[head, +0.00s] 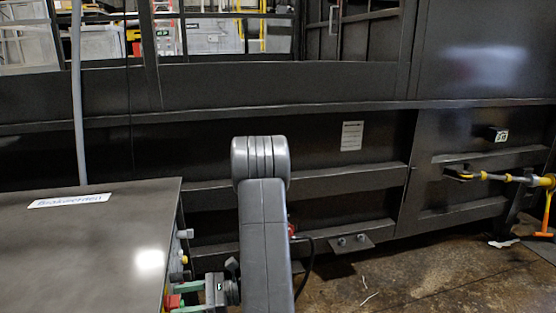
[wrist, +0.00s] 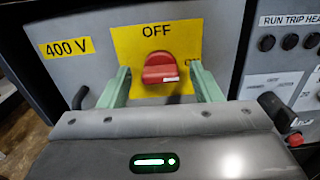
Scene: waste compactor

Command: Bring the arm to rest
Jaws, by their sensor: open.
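My gripper (wrist: 163,72) is open, with its two pale green fingers on either side of a red rotary switch (wrist: 165,68). The switch sits on a yellow plate (wrist: 126,45) marked OFF at the top, with a second label partly hidden behind the right finger. There seems to be a gap between the fingers and the switch; contact cannot be told. In the head view my gripper (head: 190,289) is low beside the control box (head: 105,235), facing its side. My grey arm stands in front, partly hiding the machine.
The panel also carries a 400 V label (wrist: 67,47) and several dark buttons (wrist: 289,41) at the right. The dark compactor wall (head: 320,150) spans the background. A yellow-and-grey rod (head: 500,177) sticks out at the right. Bare floor (head: 430,265) lies at the lower right.

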